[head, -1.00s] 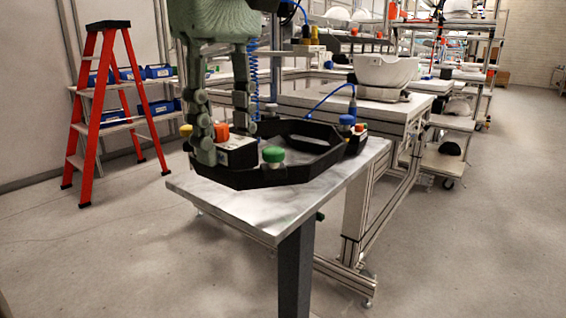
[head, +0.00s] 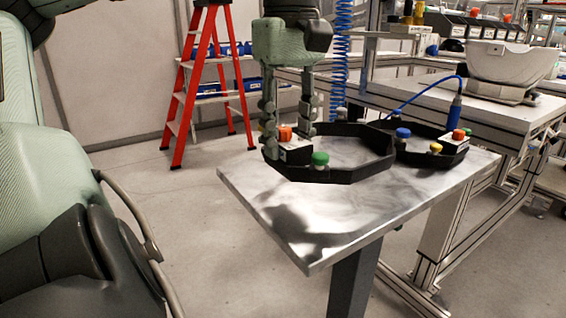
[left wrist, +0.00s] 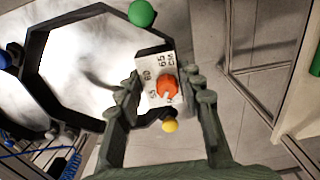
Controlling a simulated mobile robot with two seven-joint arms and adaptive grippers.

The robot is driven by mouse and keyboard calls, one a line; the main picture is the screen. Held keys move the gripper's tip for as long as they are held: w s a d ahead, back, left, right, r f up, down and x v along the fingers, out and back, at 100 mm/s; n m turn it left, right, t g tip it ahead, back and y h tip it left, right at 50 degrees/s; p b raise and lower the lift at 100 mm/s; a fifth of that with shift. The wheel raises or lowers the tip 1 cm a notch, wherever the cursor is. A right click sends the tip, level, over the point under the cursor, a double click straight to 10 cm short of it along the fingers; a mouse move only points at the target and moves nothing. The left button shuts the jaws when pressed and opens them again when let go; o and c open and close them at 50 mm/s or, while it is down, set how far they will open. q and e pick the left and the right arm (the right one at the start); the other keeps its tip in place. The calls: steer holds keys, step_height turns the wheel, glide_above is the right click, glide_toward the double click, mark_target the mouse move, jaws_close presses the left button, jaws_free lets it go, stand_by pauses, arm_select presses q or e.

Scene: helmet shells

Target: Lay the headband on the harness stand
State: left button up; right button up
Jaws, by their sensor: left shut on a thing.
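The headband (head: 345,176) is a black angular ring with a white box, an orange dial and a green knob. It is over the left part of the metal table, level. I cannot tell if it touches the top. My left gripper (head: 288,148) points down from above, shut on the headband's white box. The left wrist view shows its fingers (left wrist: 163,105) either side of the box, with the headband's ring (left wrist: 35,52) beyond. I cannot surely identify the harness stand; a grey stand (head: 494,91) under a white upturned shell (head: 505,62) is on the bench at right. My right gripper is out of view.
A second black ring (head: 420,157) with blue, yellow and orange knobs lies close to the headband's right. The metal table's (head: 300,235) front is clear. A blue tool (head: 454,110) on a cable is behind the second ring. A red stepladder (head: 185,95) stands at back left.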

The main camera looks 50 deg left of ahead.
arm_select(q)
steer(key=shift+s+a+f, duration=0.1)
steer(key=shift+a+f, duration=0.4)
steer(key=shift+a, duration=0.35)
steer(key=shift+a+f, duration=0.1)
steer(key=shift+f, duration=0.15)
step_height(320, 180, down, 3)
steer(key=shift+f+b, duration=0.15)
steer(key=shift+b, duration=0.15)
steer(key=shift+f, duration=0.3)
steer(key=o, duration=1.2)
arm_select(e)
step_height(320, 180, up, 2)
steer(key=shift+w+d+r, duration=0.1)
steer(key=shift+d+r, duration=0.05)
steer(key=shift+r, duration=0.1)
arm_select(q)
steer(key=shift+r, duration=0.55)
step_height(320, 180, up, 11)
steer(key=shift+r+p, duration=0.15)
steer(key=shift+p, duration=0.75)
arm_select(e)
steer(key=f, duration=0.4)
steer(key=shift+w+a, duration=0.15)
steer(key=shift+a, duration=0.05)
